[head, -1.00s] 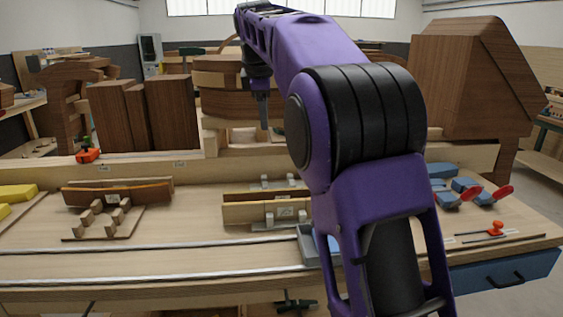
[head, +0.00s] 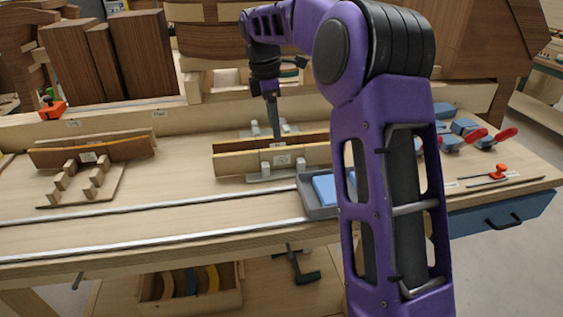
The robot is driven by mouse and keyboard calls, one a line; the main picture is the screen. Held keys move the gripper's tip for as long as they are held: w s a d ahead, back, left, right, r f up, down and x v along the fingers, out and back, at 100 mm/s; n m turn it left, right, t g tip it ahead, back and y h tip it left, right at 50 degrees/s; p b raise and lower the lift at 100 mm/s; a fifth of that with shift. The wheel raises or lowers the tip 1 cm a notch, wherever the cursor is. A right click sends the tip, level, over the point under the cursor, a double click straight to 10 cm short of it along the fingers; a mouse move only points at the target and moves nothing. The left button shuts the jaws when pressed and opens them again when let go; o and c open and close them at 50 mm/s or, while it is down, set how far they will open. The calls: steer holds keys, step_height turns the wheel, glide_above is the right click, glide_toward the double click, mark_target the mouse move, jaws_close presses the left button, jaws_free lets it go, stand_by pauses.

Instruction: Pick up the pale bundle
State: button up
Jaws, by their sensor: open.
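The pale bundle (head: 240,164) is a long, light-wood stack with a small white label on its front. It rests on a grey fixture near the middle of the bench, with a darker brown strip just behind it. My gripper (head: 276,132) points down above and slightly behind the bundle's middle. It is seen edge-on and narrow; it is open and holds nothing. Whether its fingertips are apart from the strips or level with them is hard to tell.
A darker curved bundle (head: 110,152) stands on a wooden jig at left. A grey tray with a blue block (head: 325,188) sits right of the bundle, partly behind my arm. Blue and red clamps (head: 468,133) lie at right. A low ledge (head: 205,122) runs behind.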

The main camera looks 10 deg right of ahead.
mark_target(281, 148)
step_height(281, 148, down, 2)
steer(key=shift+d+f, duration=0.15)
steer(key=shift+f, duration=0.05)
steer(key=f, duration=0.1)
steer(key=d+f, duration=0.1)
steer(key=f, duration=0.1)
steer(key=f+b, duration=0.1)
steer(key=f, duration=0.1)
steer(key=shift+w+d, duration=0.25)
steer(key=shift+w, duration=0.1)
jaws_close()
steer(key=shift+r, duration=0.1)
stand_by(0.9)
